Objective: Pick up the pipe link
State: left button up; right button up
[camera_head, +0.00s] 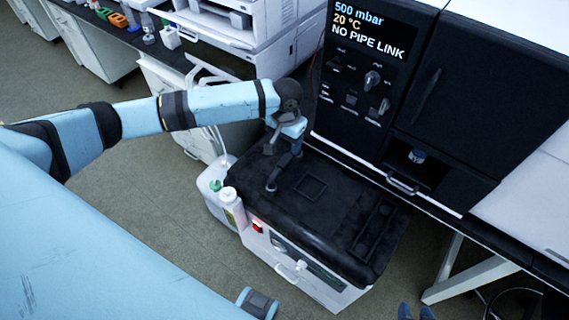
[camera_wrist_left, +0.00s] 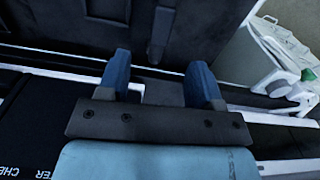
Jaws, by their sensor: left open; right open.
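The display on the black instrument (camera_head: 365,60) reads "NO PIPE LINK". A dark, narrow piece, which looks like the pipe link (camera_wrist_left: 161,30), lies on the black top beyond my left fingers in the left wrist view. My left gripper (camera_head: 283,148) is above the left back part of the black-topped cart (camera_head: 335,235) in the head view. My right gripper's blue fingertips (camera_head: 415,312) show apart at the bottom edge.
The cart top has a square recess (camera_head: 311,188) and a long recess (camera_head: 374,230). A white bottle (camera_head: 232,208) and a pale canister (camera_head: 212,185) stand at its left. The instrument bench closes off the back. Open floor (camera_head: 150,215) lies to the left.

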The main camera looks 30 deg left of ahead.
aim_at(285, 160)
pick_arm(q)
notch_tip(285, 160, down, 5)
jog(key=shift+f, duration=0.15)
notch_tip(285, 160, down, 5)
jog(key=shift+a+r, duration=0.1)
jog(key=shift+a, duration=0.05)
grip_shut()
jog(key=shift+w+r, duration=0.1)
jog(key=shift+r, duration=0.05)
